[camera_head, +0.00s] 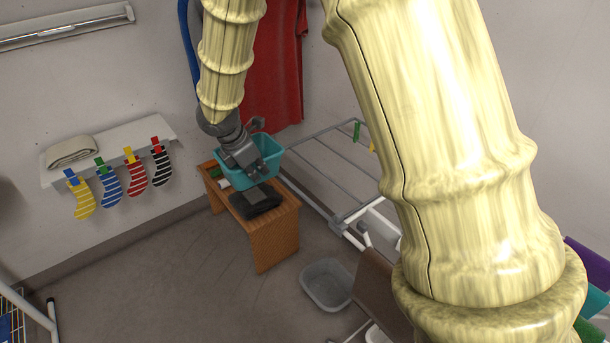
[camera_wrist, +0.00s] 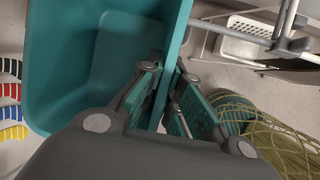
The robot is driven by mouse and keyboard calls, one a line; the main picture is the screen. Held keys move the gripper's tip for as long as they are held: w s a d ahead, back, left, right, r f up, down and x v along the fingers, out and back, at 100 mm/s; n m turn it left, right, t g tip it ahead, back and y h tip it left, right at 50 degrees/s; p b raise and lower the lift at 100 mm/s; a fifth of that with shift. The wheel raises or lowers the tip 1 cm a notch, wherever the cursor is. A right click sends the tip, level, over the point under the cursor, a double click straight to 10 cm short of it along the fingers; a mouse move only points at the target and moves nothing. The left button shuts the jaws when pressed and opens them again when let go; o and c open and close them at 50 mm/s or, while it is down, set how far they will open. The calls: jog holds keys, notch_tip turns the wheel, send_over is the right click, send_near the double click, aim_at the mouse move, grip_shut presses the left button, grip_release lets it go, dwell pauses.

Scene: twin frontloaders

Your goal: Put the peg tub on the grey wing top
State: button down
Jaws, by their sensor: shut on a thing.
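The teal tub (camera_head: 275,168), which looks like the peg tub, is at the wooden bench in the head view. My gripper (camera_head: 258,170) is shut on its wall. In the wrist view the fingers (camera_wrist: 167,95) sit on either side of the wall of the tub (camera_wrist: 75,60). The tub's inside looks empty where it shows. I cannot tell whether the tub touches the bench or hangs above it. A drying rack with a grey barred wing (camera_head: 322,168) stands to the right of the tub, apart from it.
The wooden bench (camera_head: 275,235) carries a dark folded item (camera_head: 256,200). A grey basin (camera_head: 327,284) lies on the floor. A white shelf (camera_head: 110,145) with hanging striped socks is on the left wall. A red cloth (camera_head: 275,75) hangs behind. Floor left of the bench is clear.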

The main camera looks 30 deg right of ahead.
jog(key=shift+d+r, duration=0.15)
jog(key=shift+d, duration=0.2)
jog(key=s+d+f+p, duration=0.1)
jog(key=d+f+p, duration=0.1)
jog(key=d, duration=0.5)
jog(key=s+d+f+p, duration=0.2)
jog(key=d+f, duration=0.1)
jog(key=d, duration=0.5)
jog(key=shift+s, duration=0.15)
jog(key=shift+f, duration=0.1)
jog(key=c, duration=1.6)
grip_release()
